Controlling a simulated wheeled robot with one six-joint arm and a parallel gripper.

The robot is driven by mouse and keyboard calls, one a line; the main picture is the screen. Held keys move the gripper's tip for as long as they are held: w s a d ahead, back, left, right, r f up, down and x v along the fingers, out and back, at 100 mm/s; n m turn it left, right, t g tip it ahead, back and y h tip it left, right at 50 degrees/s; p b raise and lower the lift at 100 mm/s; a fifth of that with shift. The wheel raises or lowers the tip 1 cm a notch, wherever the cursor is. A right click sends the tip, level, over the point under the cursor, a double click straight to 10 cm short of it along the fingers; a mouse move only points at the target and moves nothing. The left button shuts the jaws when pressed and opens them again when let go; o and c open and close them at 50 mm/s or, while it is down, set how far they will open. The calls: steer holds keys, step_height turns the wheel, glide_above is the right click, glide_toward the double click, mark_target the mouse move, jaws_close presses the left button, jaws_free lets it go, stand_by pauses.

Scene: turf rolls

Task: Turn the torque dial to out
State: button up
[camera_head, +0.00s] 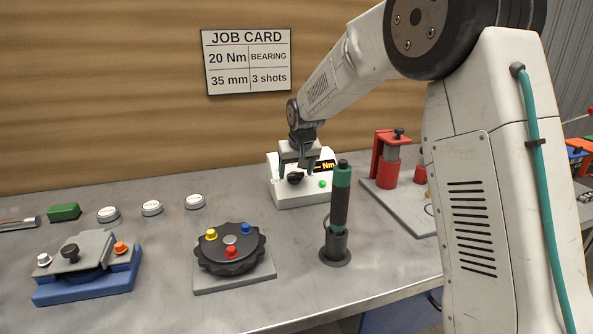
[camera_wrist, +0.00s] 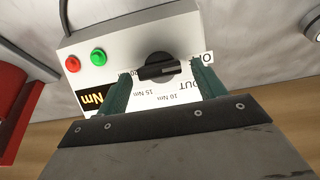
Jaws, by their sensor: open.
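The torque dial is a black knob (camera_head: 295,178) on the sloped face of a white control box (camera_head: 300,197). In the wrist view the knob (camera_wrist: 158,68) has a bar-shaped grip lying nearly level across the picture. Printed labels around it include OUT, 10 Nm and 15 Nm; others are partly hidden. I cannot tell for sure which label it points at. My gripper (camera_head: 295,171) is over the box. In the wrist view its green fingers (camera_wrist: 161,71) are open, one on each side of the knob, with small gaps visible.
The box carries a red button (camera_wrist: 72,64), a green button (camera_wrist: 98,57) and an orange Nm display (camera_wrist: 94,99). A red press (camera_head: 385,160) is at right, a black round fixture (camera_head: 231,258) at front left.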

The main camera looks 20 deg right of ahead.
steer(key=c, duration=1)
steer(key=m, duration=0.1)
steer(key=m+y, duration=0.1)
steer(key=m, duration=0.1)
steer(key=shift+d+m, duration=0.25)
steer(key=shift+m, duration=0.15)
steer(key=shift+s+d+f+m+t+y, duration=0.15)
steer(key=shift+m+y, duration=0.3)
steer(key=shift+m, duration=0.55)
steer(key=shift+m+t+y, duration=0.25)
steer(key=shift+m+y, duration=0.2)
steer(key=shift+m, duration=0.55)
